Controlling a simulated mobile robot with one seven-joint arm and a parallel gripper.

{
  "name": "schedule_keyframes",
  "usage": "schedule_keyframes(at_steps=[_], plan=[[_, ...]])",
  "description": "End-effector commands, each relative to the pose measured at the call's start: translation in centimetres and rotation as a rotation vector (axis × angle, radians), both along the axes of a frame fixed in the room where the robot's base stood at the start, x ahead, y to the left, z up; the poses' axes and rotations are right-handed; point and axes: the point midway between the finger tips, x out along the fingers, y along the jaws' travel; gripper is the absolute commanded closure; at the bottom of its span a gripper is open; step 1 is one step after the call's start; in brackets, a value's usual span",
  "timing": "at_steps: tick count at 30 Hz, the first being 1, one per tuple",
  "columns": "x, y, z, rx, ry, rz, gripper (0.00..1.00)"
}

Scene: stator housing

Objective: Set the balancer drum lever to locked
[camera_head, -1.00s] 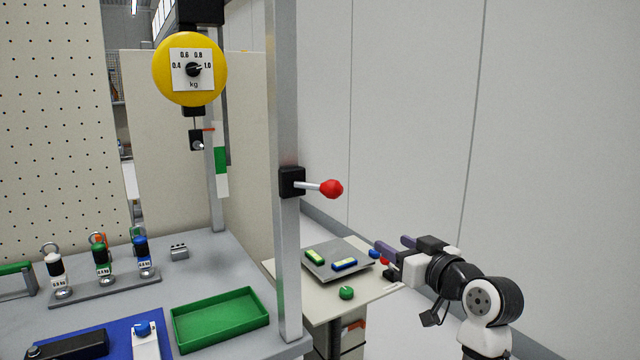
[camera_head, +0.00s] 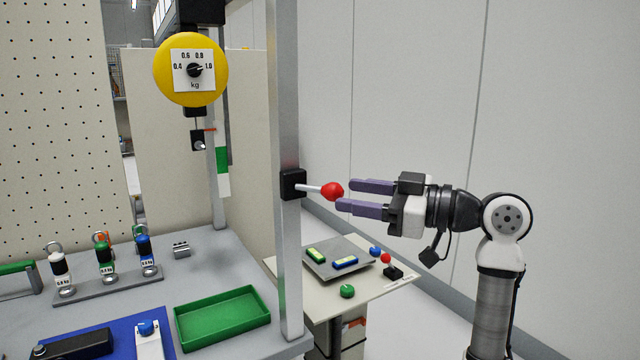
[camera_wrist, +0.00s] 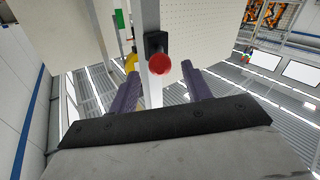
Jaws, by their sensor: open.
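The balancer drum (camera_head: 190,69) is yellow, with a kg dial, and hangs at the upper left in the head view. A lever with a red knob (camera_head: 332,191) sticks out to the right from a black block (camera_head: 292,183) on the metal post. My gripper (camera_head: 350,196) is open, with its purple fingers pointing left at the red knob. The fingertips are just right of the knob in the head view. In the wrist view the red knob (camera_wrist: 160,64) shows beyond and between the two fingers (camera_wrist: 160,90). Whether a finger touches it I cannot tell.
A green tray (camera_head: 222,349), a rack of weights (camera_head: 110,288) and a blue mat (camera_head: 120,335) lie on the grey bench. A side table (camera_head: 385,291) below the lever holds a grey plate and several coloured knobs.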

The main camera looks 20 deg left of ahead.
Motion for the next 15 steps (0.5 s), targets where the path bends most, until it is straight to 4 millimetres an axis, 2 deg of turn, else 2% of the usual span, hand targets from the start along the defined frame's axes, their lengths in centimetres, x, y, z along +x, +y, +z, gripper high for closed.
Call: schedule_keyframes(at_steps=[1,6,9,15], plan=[[0.0,1.2,0.2,-0.002,0.000,0.004,0.51],[0.2,4.3,0.2,0.000,0.000,0.001,0.51],[0.3,5.7,0.1,0.000,0.000,0.001,0.51],[0.3,6.9,0.0,0.000,-0.001,-0.001,0.51]])
